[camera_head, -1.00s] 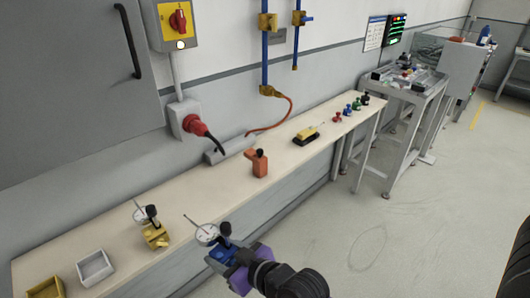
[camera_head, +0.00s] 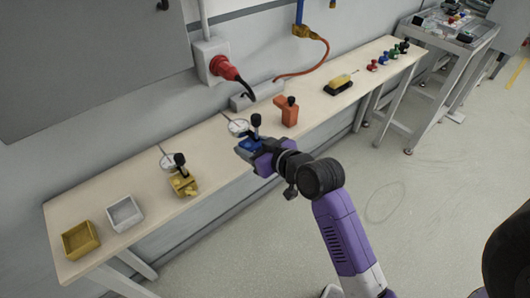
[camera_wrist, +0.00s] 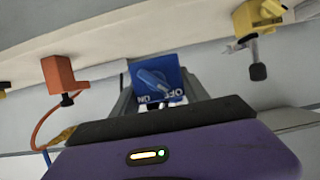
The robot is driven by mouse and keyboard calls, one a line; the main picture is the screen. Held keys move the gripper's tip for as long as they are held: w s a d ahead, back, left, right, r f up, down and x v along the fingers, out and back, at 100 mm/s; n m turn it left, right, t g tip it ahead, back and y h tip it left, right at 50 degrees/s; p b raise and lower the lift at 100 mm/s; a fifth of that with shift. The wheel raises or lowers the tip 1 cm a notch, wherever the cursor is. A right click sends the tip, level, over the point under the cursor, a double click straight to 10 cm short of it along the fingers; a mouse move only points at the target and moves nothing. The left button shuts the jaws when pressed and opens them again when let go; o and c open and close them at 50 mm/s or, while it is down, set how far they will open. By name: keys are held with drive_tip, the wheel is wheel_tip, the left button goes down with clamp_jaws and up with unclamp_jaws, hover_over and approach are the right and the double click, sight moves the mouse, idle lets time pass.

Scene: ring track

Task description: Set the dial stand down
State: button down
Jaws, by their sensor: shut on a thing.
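The dial stand has a blue base (camera_head: 250,144), a round white dial (camera_head: 238,127) and a black knob (camera_head: 256,119). My gripper (camera_head: 247,150) is shut on its blue base. In the head view the stand appears over the front part of the pale bench (camera_head: 216,150), between the yellow dial stand and the orange block. I cannot tell whether its base touches the bench. The wrist view shows the blue base with a blue ON/OFF switch (camera_wrist: 156,82) between my fingers; the dial is hidden there.
A yellow dial stand (camera_head: 183,183) stands left of my gripper, and an orange block (camera_head: 289,114) right of it. A white tray (camera_head: 124,214) and a yellow tray (camera_head: 80,240) are at the left end. A yellow-black tool (camera_head: 338,85) and several small coloured pieces stand farther right.

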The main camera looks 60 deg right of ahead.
sight(230, 125)
drive_tip(key=w+d, duration=0.1)
drive_tip(key=w, duration=0.2)
drive_tip(key=w+d, duration=0.1)
drive_tip(key=w, duration=0.2)
drive_tip(key=w+p, duration=0.1)
drive_tip(key=w, duration=0.2)
drive_tip(key=shift+w+d+r, duration=0.3)
drive_tip(key=shift+d, duration=0.1)
drive_tip(key=shift+w+d+f, duration=0.1)
drive_tip(key=shift+w+f, duration=0.05)
drive_tip(key=shift+w, duration=0.15)
drive_tip(key=shift+s+f, duration=0.1)
drive_tip(key=shift+f, duration=2.95)
drive_tip(key=shift+w+f, duration=0.2)
drive_tip(key=shift+f, duration=0.15)
drive_tip(key=shift+f, duration=0.25)
drive_tip(key=c, duration=0.6)
unclamp_jaws()
drive_tip(key=shift+f, duration=0.15)
